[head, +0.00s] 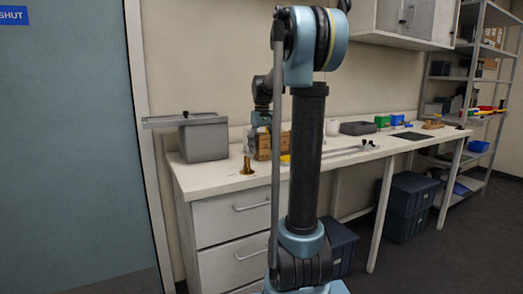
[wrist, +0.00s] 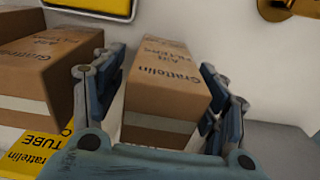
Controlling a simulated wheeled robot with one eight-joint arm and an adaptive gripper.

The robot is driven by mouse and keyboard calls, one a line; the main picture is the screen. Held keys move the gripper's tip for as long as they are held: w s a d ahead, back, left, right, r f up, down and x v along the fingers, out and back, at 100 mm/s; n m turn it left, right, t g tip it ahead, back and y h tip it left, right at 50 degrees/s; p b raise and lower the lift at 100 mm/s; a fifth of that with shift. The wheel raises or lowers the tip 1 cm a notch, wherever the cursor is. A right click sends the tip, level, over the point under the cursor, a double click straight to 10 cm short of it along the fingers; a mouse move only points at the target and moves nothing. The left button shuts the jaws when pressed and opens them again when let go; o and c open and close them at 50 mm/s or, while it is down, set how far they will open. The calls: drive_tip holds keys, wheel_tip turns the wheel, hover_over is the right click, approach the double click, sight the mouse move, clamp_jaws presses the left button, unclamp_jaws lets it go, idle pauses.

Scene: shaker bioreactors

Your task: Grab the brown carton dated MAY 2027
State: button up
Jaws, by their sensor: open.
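A brown carton (wrist: 165,85) printed "Grattelin" lies between the fingers of my gripper (wrist: 162,65) in the wrist view. The fingers are open, one on each side of it; I cannot tell whether either touches it. A second, similar brown carton (wrist: 35,75) stands just left of the left finger. No MAY 2027 date is readable on either; their other faces are hidden. In the head view, brown cartons (head: 264,147) show on the bench, partly hidden by my arm, with my gripper (head: 261,122) at them.
A yellow label (wrist: 30,150) reading "Grattelin TUBE" lies by the left carton. A brass-coloured object (head: 247,167) stands near the bench's front edge. A grey box (head: 204,141) stands at the bench's left end. The white bench top (head: 212,176) is bare in front of that box.

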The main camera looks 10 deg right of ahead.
drive_tip(key=shift+f, duration=0.25)
drive_tip(key=c, duration=1.2)
